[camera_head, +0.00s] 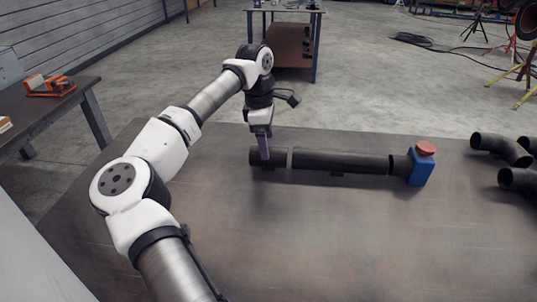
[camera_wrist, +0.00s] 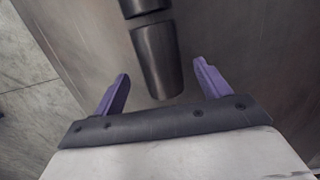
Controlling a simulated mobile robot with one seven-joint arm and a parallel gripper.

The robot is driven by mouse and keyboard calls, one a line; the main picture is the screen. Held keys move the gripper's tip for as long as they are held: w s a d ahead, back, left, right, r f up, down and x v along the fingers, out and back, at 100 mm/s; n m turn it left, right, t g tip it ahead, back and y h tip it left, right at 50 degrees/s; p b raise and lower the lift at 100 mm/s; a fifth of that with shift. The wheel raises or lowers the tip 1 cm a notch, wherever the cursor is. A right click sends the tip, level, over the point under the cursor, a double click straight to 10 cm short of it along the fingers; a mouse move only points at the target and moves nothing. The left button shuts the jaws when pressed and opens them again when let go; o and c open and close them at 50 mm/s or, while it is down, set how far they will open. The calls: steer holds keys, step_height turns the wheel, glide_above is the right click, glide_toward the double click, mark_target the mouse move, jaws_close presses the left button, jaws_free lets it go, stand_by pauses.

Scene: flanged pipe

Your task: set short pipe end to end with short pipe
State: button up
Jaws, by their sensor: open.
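A dark short pipe (camera_head: 272,157) lies on the table at the left end of a row, in line with another dark pipe (camera_head: 340,162). In the wrist view the short pipe (camera_wrist: 158,62) lies between my fingers, and the other pipe (camera_wrist: 143,7) shows at the top edge. My gripper (camera_head: 264,153) is open, pointing down, with its purple fingers beside the short pipe's left part. It also shows in the wrist view (camera_wrist: 161,72), a finger on each side.
A blue block (camera_head: 421,169) with a red cap (camera_head: 425,148) stands at the row's right end. Dark elbow pipes (camera_head: 500,148) lie at the table's right edge. The table's front (camera_head: 330,240) is clear. A side bench (camera_head: 45,115) stands at left.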

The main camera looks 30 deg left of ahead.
steer(key=r, duration=0.6)
steer(key=shift+s+a+r, duration=0.1)
steer(key=shift+s+a, duration=0.05)
steer(key=shift+a, duration=0.2)
